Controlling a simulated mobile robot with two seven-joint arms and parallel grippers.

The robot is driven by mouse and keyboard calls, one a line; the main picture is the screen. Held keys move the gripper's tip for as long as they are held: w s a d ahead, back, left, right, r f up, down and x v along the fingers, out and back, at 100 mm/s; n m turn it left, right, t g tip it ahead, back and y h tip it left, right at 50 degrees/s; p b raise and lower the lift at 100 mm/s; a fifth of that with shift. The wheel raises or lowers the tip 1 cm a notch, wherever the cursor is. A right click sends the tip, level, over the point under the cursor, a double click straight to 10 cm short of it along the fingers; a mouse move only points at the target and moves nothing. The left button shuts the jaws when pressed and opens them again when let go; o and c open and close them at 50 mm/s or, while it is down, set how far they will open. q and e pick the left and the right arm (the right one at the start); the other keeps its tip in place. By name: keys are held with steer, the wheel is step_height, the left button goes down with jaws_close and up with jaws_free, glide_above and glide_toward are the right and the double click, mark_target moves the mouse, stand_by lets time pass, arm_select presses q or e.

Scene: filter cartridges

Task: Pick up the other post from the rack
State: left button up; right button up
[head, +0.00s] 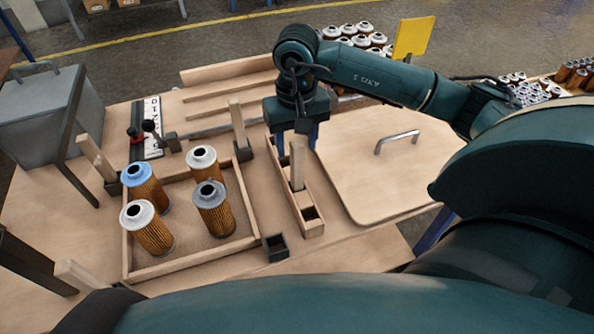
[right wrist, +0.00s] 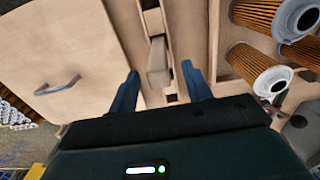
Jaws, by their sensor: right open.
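The rack (head: 312,229) is a narrow wooden holder with square slots in the middle of the table. One pale wooden post (head: 297,168) stands in it, and the near slot is empty. My right gripper (head: 297,142) is open above the rack, at the post's top end. In the right wrist view the post (right wrist: 158,62) lies between the two spread blue fingers of the gripper (right wrist: 160,71), with a gap on each side. The rack (right wrist: 170,12) shows beyond them. My left gripper is not in view.
A wooden tray (head: 190,262) holds several filter cartridges. Posts stand in dark sockets at three of its corners; the near right socket (head: 275,247) is empty. A wooden lid with a handle (head: 397,141) lies right of the rack. A grey box (head: 38,115) stands left.

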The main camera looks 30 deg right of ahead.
mark_target(297, 157)
step_height(297, 157, down, 5)
steer(key=shift+d+r+p, duration=0.1)
steer(key=shift+p, duration=0.35)
steer(key=shift+c, duration=0.6)
jaws_close()
